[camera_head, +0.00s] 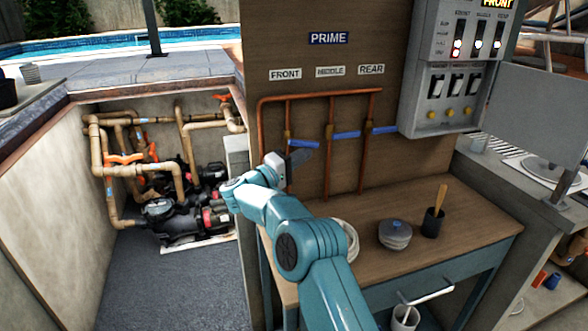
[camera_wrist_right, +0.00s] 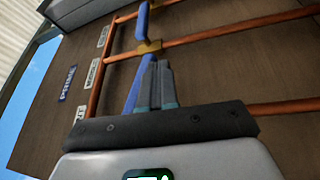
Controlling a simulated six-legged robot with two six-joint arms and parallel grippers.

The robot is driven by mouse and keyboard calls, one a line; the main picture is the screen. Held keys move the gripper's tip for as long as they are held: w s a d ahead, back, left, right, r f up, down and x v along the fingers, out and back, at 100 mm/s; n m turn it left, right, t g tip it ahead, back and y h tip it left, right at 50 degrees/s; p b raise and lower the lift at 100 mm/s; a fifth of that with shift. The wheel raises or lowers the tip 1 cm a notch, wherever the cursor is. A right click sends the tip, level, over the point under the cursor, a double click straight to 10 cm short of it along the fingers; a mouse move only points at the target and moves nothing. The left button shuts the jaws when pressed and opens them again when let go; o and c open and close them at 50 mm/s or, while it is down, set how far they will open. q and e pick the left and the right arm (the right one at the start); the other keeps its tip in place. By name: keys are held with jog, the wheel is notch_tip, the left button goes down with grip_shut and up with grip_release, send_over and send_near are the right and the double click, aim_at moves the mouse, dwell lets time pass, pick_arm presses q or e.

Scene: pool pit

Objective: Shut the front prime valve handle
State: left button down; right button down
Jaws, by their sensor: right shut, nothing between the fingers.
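The front prime valve handle (camera_head: 304,143) is a blue lever on the leftmost copper pipe, below the FRONT label (camera_head: 285,74). It points right, crosswise to its upright pipe. My right gripper (camera_head: 300,156) is shut and empty just below the lever in the head view. In the right wrist view the closed fingertips (camera_wrist_right: 157,68) lie beside the blue lever (camera_wrist_right: 131,92), overlapping part of it. I cannot tell whether they touch. The front valve's body is hidden behind the gripper in that view. My left gripper is not in view.
The middle handle (camera_head: 346,135) and rear handle (camera_head: 381,129) also point right, close by. A grey control box (camera_head: 440,75) hangs to the right. The pump pit lies left.

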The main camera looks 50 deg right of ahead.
jog(key=w+a+f+b, duration=0.2)
jog(key=a+f+b, duration=0.2)
jog(key=a, duration=0.6)
notch_tip(320, 180, down, 2)
jog(key=shift+a+f+b, duration=0.15)
jog(key=shift+f+b, duration=0.05)
jog(key=shift+b, duration=0.2)
dwell(0.3)
